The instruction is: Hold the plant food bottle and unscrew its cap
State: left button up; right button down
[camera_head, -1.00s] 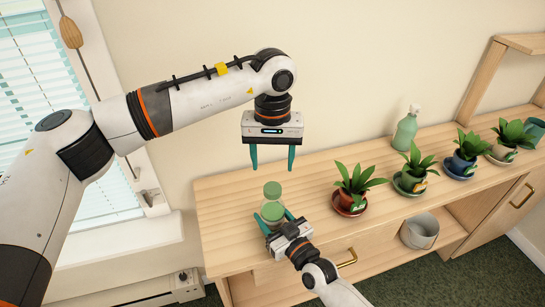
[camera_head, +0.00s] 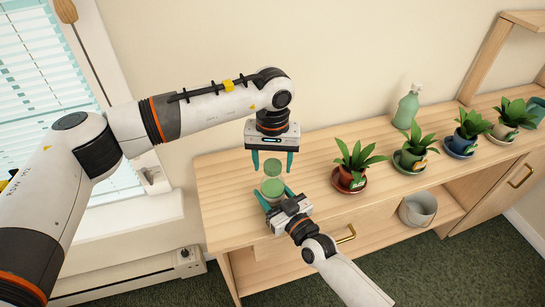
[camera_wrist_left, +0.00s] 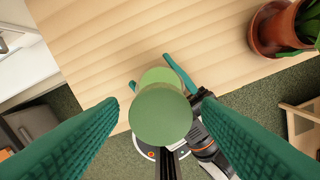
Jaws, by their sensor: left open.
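The plant food bottle (camera_head: 272,188) stands upright near the front left of the wooden cabinet top; its round green cap (camera_head: 273,166) faces up. My left gripper (camera_head: 272,172) points down from above, open, with one teal finger on each side of the cap and gaps to it. In the left wrist view the cap (camera_wrist_left: 160,118) lies between the wide-apart fingers, covering much of the bottle (camera_wrist_left: 160,76) below it. My right gripper (camera_head: 276,194) comes from the front with its fingers around the lower bottle, seemingly shut on it; the contact is partly hidden.
Several potted plants on saucers line the cabinet top (camera_head: 228,194); the nearest is the red pot (camera_head: 350,178) to the right of the bottle. A green spray bottle (camera_head: 406,110) stands behind them. A grey bucket (camera_head: 417,209) is on the shelf below. The cabinet top behind the bottle is clear.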

pick_arm(q)
jog(key=c, duration=1.1)
jog(key=n, duration=0.8)
jog(key=shift+n, duration=0.4)
jog(key=n, duration=1.1)
jog(key=shift+n, duration=0.3)
jog(key=n, duration=0.5)
jog(key=shift+r+n, duration=0.1)
jog(key=shift+n, duration=0.3)
jog(key=n, duration=1)
